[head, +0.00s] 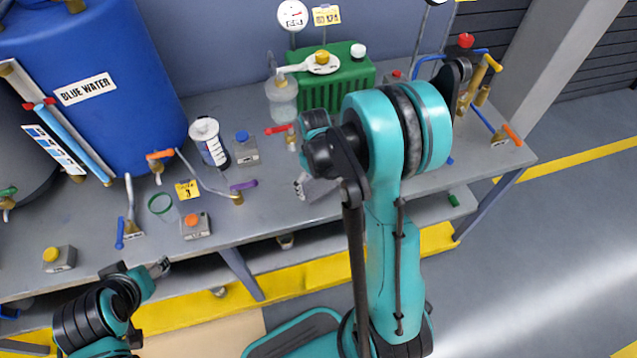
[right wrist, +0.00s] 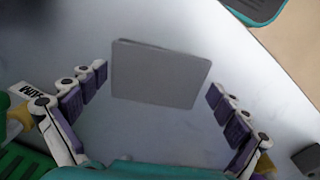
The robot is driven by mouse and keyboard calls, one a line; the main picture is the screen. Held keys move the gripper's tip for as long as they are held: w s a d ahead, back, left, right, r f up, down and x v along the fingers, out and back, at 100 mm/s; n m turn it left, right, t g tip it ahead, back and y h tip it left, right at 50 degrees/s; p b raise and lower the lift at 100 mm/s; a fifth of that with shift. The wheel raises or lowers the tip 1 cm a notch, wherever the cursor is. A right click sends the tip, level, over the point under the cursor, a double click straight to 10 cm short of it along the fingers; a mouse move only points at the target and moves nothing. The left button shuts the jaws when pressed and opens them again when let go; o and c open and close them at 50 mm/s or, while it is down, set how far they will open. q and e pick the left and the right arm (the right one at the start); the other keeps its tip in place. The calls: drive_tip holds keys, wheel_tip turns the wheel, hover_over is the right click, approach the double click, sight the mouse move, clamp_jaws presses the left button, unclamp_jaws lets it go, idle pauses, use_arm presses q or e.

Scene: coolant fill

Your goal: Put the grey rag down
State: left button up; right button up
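The grey rag (right wrist: 158,74) shows in the right wrist view as a flat, slightly tilted grey square over the pale bench top. My right gripper (right wrist: 156,82) has its fingers spread wide on both sides of the rag, with a gap on each side. In the head view the rag (head: 318,188) is a small grey patch near the bench's front edge, partly hidden by my right arm. My left gripper (head: 158,268) is low at the left, in front of the bench; its fingers are too small to read.
The grey bench (head: 270,215) carries a green container (head: 345,88), a blue-capped can (head: 245,150), an orange-capped can (head: 195,226) and a white cylinder (head: 209,142). A blue drum (head: 120,130) stands at the left. Pipes with valves (head: 478,90) stand at the right end.

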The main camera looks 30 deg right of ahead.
sight(317, 185)
drive_tip(key=shift+r+p, duration=0.3)
wheel_tip(317, 185, up, 11)
drive_tip(key=p, duration=0.4)
drive_tip(key=s+a+r+m+t, duration=0.1)
drive_tip(key=s+a+r+t, duration=0.6)
drive_tip(key=s+a+r, duration=0.3)
drive_tip(key=shift+s+a+m, duration=0.3)
drive_tip(key=shift+s+m, duration=0.1)
drive_tip(key=shift+s, duration=0.1)
